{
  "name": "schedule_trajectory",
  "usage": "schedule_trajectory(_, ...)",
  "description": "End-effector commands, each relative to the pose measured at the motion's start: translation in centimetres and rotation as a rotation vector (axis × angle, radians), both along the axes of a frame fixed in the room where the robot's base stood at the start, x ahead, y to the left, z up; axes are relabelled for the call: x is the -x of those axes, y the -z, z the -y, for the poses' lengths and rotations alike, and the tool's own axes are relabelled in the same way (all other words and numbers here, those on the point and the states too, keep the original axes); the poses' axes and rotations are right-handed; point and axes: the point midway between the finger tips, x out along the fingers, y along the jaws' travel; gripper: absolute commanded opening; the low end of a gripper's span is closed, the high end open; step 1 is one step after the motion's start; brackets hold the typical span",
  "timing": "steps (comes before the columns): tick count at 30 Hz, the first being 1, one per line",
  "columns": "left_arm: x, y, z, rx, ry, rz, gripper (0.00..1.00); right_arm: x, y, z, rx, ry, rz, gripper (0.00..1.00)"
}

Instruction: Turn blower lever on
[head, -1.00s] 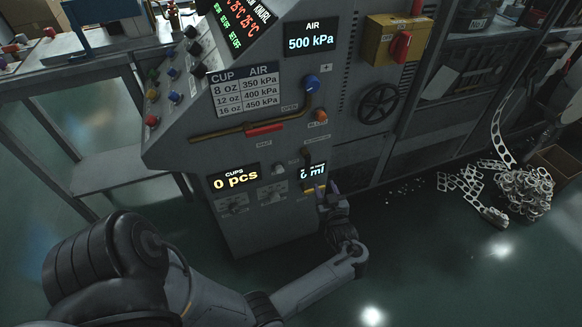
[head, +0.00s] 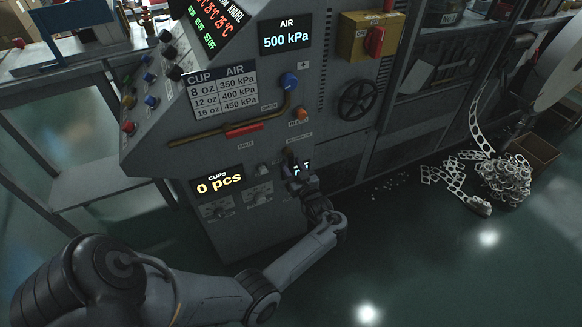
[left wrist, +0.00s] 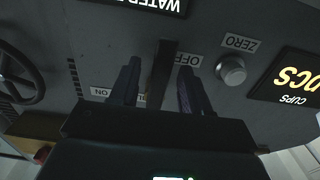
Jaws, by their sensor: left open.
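My left gripper (head: 291,163) is at the lower front of the machine panel, partly covering the water display (head: 302,166). In the left wrist view, where the panel appears upside down, its two dark fingers (left wrist: 157,78) are apart. A dark blower lever (left wrist: 161,70) stands between them, with a gap visible on the left side; I cannot tell whether either finger touches it. The OFF label (left wrist: 187,60) is right of the lever, and the ON label (left wrist: 101,92) is left of it. My right gripper is out of view.
The zero knob (left wrist: 232,70) and the cups display (head: 218,184) are close beside the gripper. A red-handled pipe lever (head: 244,129) and a black handwheel (head: 357,99) are higher on the panel. Scrap strips (head: 505,178) lie on the floor at right.

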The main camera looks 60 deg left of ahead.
Motion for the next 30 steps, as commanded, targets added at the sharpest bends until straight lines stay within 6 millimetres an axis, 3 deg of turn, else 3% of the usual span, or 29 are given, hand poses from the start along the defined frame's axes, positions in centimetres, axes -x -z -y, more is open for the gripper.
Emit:
schedule_trajectory(6, -0.14, 0.04, -1.12, 0.001, 0.001, 0.000, 0.47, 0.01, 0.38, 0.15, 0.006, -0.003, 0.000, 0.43)
schedule_trajectory(14, -0.15, 0.00, -1.19, 0.001, 0.001, 0.000, 0.47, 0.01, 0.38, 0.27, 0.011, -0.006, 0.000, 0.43)
schedule_trajectory(24, -0.14, 0.00, -1.16, 0.001, 0.001, 0.000, 0.00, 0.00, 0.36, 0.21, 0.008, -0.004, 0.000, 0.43)
schedule_trajectory(30, -0.14, 0.00, -1.16, 0.001, 0.001, 0.000, 0.00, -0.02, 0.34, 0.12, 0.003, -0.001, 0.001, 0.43)
